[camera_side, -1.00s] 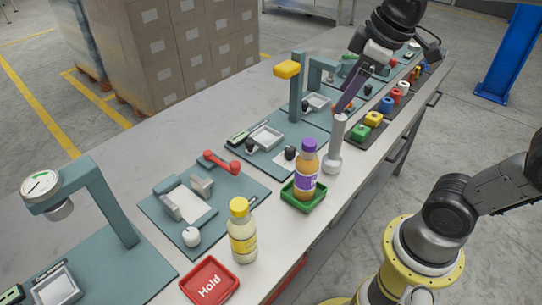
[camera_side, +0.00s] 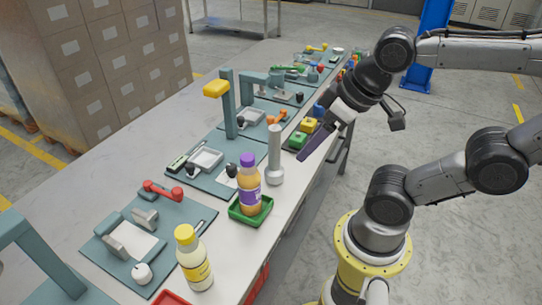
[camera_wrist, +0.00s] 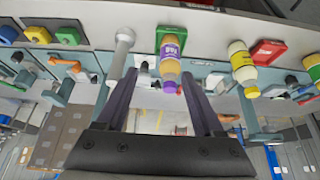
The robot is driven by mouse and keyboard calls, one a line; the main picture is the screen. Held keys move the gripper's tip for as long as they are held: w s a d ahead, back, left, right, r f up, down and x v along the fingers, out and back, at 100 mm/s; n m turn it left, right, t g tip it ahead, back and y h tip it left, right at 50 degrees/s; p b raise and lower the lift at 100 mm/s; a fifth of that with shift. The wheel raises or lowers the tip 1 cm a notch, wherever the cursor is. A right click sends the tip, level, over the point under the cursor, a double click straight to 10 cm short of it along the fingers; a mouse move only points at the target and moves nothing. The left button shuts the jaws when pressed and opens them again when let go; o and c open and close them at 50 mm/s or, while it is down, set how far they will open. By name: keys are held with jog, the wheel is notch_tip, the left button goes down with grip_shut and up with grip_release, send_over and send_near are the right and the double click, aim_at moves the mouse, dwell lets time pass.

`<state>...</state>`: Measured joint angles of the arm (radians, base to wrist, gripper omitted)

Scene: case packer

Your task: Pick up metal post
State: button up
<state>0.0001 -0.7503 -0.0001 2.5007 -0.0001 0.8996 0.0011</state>
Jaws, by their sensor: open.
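The metal post (camera_side: 274,152) is a light grey rod standing upright on a wider round foot near the table's front edge. It is just behind the purple-capped bottle in the side view. My gripper (camera_side: 303,155) is open and empty, to the right of the post, with its dark fingers slanting down to the left. In the wrist view, which looks upside down, the post (camera_wrist: 122,48) shows beyond the left fingertip of my gripper (camera_wrist: 157,76). No contact between fingers and post is clear.
A purple-capped bottle (camera_side: 250,186) stands in a green tray (camera_side: 237,215) close to the post. A yellow-capped bottle (camera_side: 192,256) is nearer the camera. Coloured blocks (camera_side: 298,139) lie beyond my gripper.

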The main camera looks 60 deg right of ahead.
dwell(0.4)
jog(key=shift+o, duration=0.5)
jog(key=w+d+r+m+g, duration=0.1)
jog(key=w+r+m, duration=0.25)
jog(key=m, duration=0.35)
jog(key=m+g, duration=0.5)
jog(key=m, duration=0.3)
send_over(275, 152)
jog(key=d, duration=0.1)
jog(key=f, duration=0.4)
jog(key=shift+w+d+f, duration=0.1)
jog(key=shift+w+f, duration=0.2)
jog(key=shift+f, duration=0.05)
notch_tip(275, 152, down, 8)
jog(key=shift+f, duration=0.1)
jog(key=shift+w+d+f, duration=0.1)
jog(key=shift+f, duration=2.6)
